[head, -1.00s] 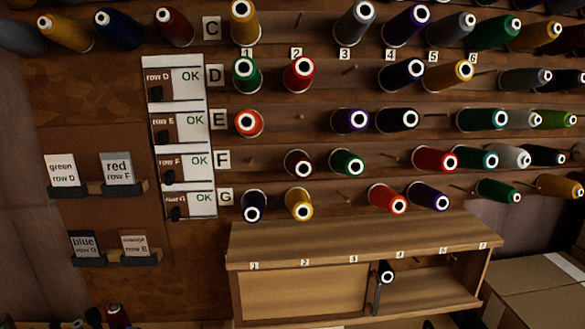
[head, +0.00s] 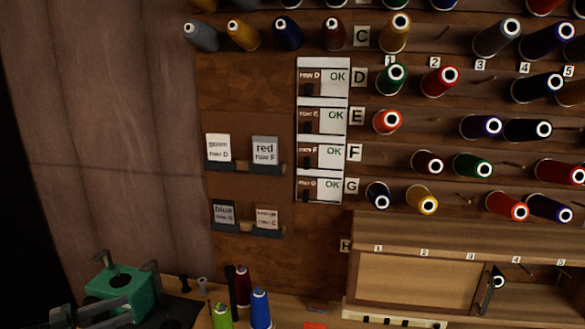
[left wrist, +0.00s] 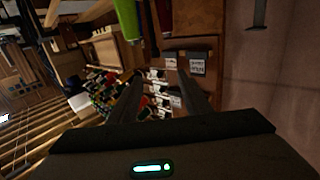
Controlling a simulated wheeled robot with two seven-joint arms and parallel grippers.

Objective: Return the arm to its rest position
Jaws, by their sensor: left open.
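My left gripper shows in the left wrist view (left wrist: 158,100), with two dark fingers standing apart and nothing between their tips. Beyond the fingers the thread wall and label cards appear upside down. In the head view I cannot clearly separate the gripper from the dark parts at the bottom left, around a green block (head: 118,284). My right gripper is in neither view.
Upright spools stand on the bench: green (head: 221,316), blue (head: 260,309) and dark red (head: 243,287). Behind are label cards (head: 264,150), the OK panel (head: 322,122) and pegs with spools. A wooden cabinet (head: 415,279) is at the lower right. A plain curtain-like wall (head: 115,130) fills the left.

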